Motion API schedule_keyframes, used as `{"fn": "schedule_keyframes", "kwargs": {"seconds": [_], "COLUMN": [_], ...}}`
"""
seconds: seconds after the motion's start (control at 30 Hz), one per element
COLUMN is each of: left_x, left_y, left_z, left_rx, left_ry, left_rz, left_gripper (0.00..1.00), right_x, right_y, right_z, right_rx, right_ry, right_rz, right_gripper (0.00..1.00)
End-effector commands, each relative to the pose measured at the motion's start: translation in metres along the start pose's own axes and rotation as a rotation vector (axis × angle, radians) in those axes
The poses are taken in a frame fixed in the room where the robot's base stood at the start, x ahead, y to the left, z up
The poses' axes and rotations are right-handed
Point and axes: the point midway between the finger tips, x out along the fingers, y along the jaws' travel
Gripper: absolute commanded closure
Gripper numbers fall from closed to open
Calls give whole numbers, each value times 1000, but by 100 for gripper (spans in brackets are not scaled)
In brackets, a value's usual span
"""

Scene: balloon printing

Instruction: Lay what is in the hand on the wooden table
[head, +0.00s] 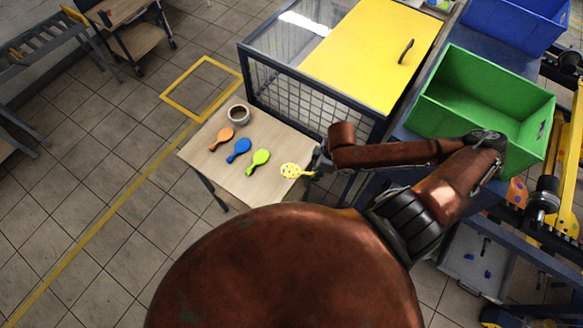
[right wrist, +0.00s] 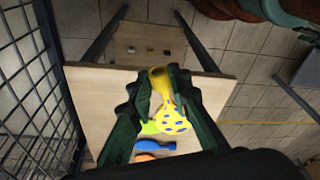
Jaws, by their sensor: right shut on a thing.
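My right gripper (head: 316,166) is shut on a yellow balloon with blue dots (head: 291,171), at the right end of the wooden table (head: 206,167). In the right wrist view the spotted balloon (right wrist: 172,115) lies between the two fingers of the gripper (right wrist: 157,88), with the tabletop (right wrist: 218,95) behind it. I cannot tell whether the balloon touches the table. My left gripper is not in view.
A green balloon (head: 258,162), a blue balloon (head: 239,150) and an orange balloon (head: 221,138) lie in a row on the table. A mesh-walled cage (head: 310,106) borders the table's back. A green crate (head: 470,100) is at right.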

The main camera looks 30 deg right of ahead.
Motion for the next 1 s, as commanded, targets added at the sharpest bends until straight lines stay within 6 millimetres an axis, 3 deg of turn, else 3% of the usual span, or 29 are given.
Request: {"fn": "schedule_keyframes", "kwargs": {"seconds": [0.03,0.2,0.4,0.7,0.9,1.0], "left_x": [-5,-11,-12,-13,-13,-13], "left_y": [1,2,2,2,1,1], "left_z": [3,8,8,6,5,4], "left_rx": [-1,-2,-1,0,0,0], "left_ry": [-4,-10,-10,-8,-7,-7], "left_rz": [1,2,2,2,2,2], "left_gripper": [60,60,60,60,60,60], "right_x": [3,26,67,93,119,122], "right_y": [8,28,42,52,51,52], "right_z": [-14,-44,-58,-69,-62,-61], "right_rx": [0,-1,-1,-1,-1,-2], "right_ry": [9,7,3,2,1,2], "right_rz": [3,1,1,1,1,2], "right_gripper": [100,100,100,100,100,100]}}
